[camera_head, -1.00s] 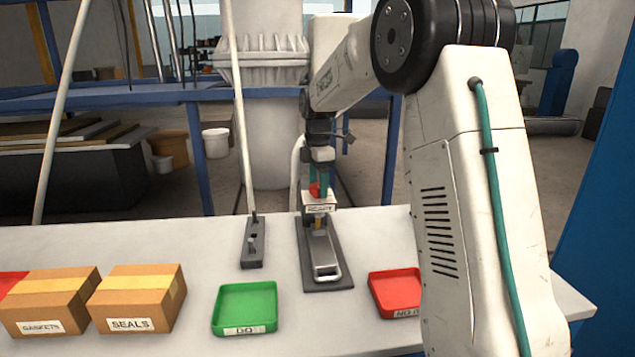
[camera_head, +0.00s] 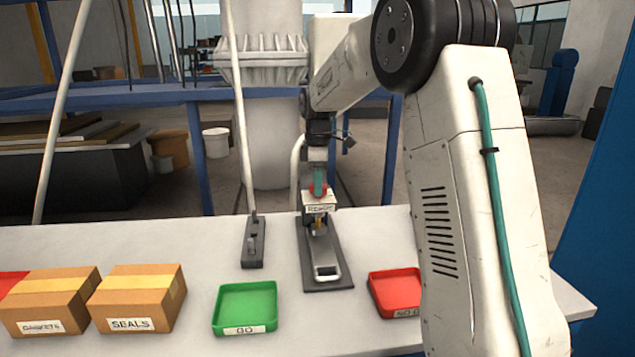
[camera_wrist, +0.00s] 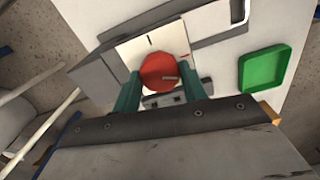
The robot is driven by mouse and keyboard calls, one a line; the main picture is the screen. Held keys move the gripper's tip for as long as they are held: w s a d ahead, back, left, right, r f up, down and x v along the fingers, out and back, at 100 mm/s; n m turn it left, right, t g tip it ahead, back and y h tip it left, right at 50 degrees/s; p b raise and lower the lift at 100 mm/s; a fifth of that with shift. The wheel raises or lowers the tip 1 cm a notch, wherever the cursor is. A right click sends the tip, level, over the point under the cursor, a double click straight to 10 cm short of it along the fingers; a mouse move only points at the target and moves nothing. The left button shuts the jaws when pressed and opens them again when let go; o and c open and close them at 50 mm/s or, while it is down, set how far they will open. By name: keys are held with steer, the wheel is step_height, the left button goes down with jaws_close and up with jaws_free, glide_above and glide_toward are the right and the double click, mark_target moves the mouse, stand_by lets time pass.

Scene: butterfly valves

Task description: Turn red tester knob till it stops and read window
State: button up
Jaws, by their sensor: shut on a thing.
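The red knob (camera_head: 312,190) sits on top of the tester's pale box (camera_head: 322,198), which stands on a dark base plate (camera_head: 308,262). My gripper (camera_head: 319,188) points down from above, with its green fingers at the knob. In the wrist view, the fingers (camera_wrist: 160,80) are shut on opposite sides of the round red knob (camera_wrist: 161,66). The white top plate (camera_wrist: 140,49) carries a black mark and a red mark. The label on the box front is too small to read surely, and I cannot make out a window reading.
A green tray (camera_head: 246,306) marked GO and a red tray (camera_head: 396,293) stand at the front. Boxes marked GASKETS (camera_head: 48,303) and SEALS (camera_head: 138,299) are at left. A dark block with a lever (camera_head: 254,243) stands left of the tester. The table between is clear.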

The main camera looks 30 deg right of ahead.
steer(key=m, duration=0.7)
steer(key=shift+w+r, duration=0.1)
steer(key=m, duration=0.8)
steer(key=shift+m, duration=0.3)
steer(key=m, duration=0.3)
steer(key=shift+m, duration=0.3)
steer(key=m, duration=0.3)
steer(key=shift+m, duration=0.3)
steer(key=m, duration=0.4)
steer(key=shift+r, duration=0.1)
steer(key=shift+m, duration=1.8)
